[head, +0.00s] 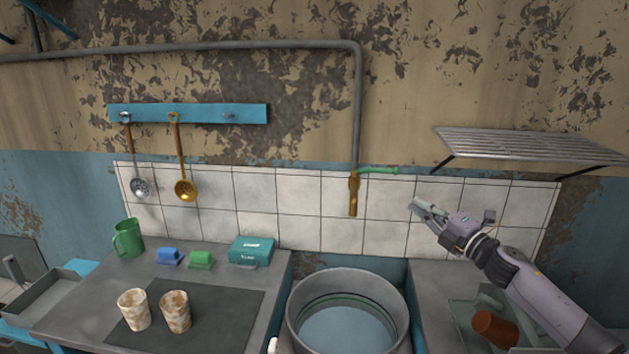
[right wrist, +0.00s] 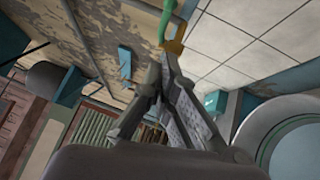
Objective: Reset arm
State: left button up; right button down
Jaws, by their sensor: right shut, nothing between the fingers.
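My right gripper (head: 421,207) is raised at the right, in front of the white tiles and above the counter. Its fingers point up and left in the head view. It is shut with nothing in it, and the closed fingers (right wrist: 165,82) fill the middle of the right wrist view. The tap (head: 353,194) with its green handle (head: 378,170) is on the wall to the left of the gripper, and the gripper looks apart from it. My left gripper is not in view.
A large metal pot (head: 299,314) stands in the middle. A brown cup (head: 494,328) lies under my right arm. Two stained cups (head: 134,310), a green mug (head: 128,238), two sponges (head: 201,259) and a teal box (head: 251,250) are on the left counter. A rack (head: 530,146) juts out above the right counter.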

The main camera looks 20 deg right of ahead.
jog(key=s+a+f+m+g+h, duration=0.2)
jog(key=s+a+f+m, duration=0.25)
jog(key=f, duration=0.35)
jog(key=s+a+f+m+g+h, duration=0.25)
jog(key=a+f+m, duration=0.25)
jog(key=f, duration=0.3)
jog(key=s+a+f+m+g+h, duration=0.2)
jog(key=s+a+f+m, duration=0.25)
jog(key=f, duration=0.35)
jog(key=s+a+f+m+g+y, duration=0.25)
jog(key=s+a+g, duration=0.25)
jog(key=s+a, duration=0.5)
jog(key=s+a+f+m+g+y, duration=0.1)
jog(key=s+a+f+m+g, duration=0.25)
jog(key=s+a, duration=0.65)
jog(key=s+d+f+n+g, duration=0.1)
jog(key=s+f, duration=0.1)
jog(key=f, duration=1.2)
jog(key=s+d+f+g, duration=0.1)
jog(key=s+f, duration=0.1)
jog(key=f, duration=1.1)
jog(key=s+d+f+g, duration=0.1)
jog(key=s+d+f, duration=0.2)
jog(key=s+f, duration=1.3)
jog(key=shift+s, duration=0.25)
